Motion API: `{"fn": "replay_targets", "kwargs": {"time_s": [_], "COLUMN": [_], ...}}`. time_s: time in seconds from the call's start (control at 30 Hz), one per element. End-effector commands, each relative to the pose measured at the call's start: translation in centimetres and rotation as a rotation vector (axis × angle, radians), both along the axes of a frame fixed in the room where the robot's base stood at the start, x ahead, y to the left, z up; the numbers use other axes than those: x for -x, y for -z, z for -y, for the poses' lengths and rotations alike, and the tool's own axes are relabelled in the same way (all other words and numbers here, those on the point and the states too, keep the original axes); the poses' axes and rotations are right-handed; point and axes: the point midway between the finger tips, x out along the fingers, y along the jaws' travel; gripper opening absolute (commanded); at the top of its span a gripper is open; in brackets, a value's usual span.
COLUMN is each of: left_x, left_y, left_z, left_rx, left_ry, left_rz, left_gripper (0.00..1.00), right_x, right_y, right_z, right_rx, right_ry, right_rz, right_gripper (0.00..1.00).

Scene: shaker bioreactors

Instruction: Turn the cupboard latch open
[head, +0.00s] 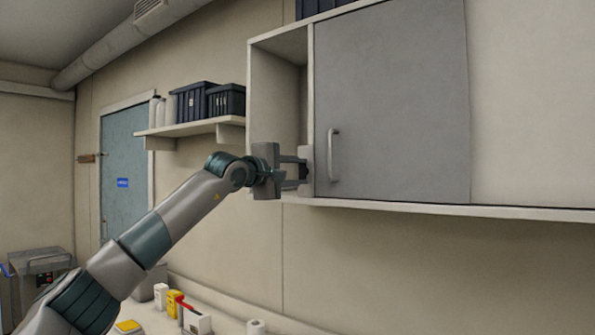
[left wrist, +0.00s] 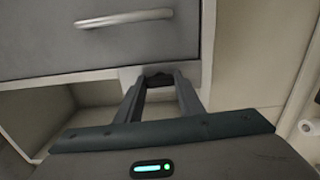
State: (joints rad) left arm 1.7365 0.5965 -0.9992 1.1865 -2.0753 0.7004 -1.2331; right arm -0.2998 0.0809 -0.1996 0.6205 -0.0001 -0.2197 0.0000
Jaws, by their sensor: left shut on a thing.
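The wall cupboard (head: 279,95) has a grey sliding-style door panel (head: 390,100) with a vertical bar handle (head: 333,155). In the left wrist view the door (left wrist: 60,30) and handle (left wrist: 124,18) fill the upper left. A pale latch plate (head: 306,154) sits at the door's lower left edge, on the cupboard's upright. My left gripper (head: 300,173) reaches it from the left, with its fingers shut on the latch. In the left wrist view the fingertips (left wrist: 159,82) close around a small dark part at the plate, mostly hidden by them. My right gripper is not in view.
The cupboard's left part is an open compartment. A shelf (head: 190,129) with dark crates (head: 207,101) hangs to the left. Below, a bench holds a yellow box (head: 174,303), a white roll (head: 256,327) and other small items. The wall under the cupboard is clear.

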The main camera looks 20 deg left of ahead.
Motion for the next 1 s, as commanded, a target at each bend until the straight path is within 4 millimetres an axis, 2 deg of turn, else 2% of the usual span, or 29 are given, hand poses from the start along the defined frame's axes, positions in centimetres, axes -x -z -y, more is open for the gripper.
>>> {"fn": "replay_targets", "kwargs": {"time_s": [0.6,0.63,0.7,1.0], "left_x": [-0.02,-0.01,-0.02,0.00], "left_y": [0.12,0.12,0.13,0.09], "left_z": [0.08,0.08,0.08,0.04], "left_rx": [-0.061,-0.061,-0.061,-0.060], "left_ry": [0.001,0.001,0.001,0.000], "left_rz": [0.021,0.021,0.020,0.021], "left_gripper": [0.12,0.37,0.53,0.53], "right_x": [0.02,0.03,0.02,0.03], "right_y": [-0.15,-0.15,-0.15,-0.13], "right_z": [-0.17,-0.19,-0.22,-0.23], "right_rx": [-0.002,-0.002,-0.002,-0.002], "right_ry": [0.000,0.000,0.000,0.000], "right_rz": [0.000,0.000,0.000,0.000], "right_gripper": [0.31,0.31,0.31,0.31]}}
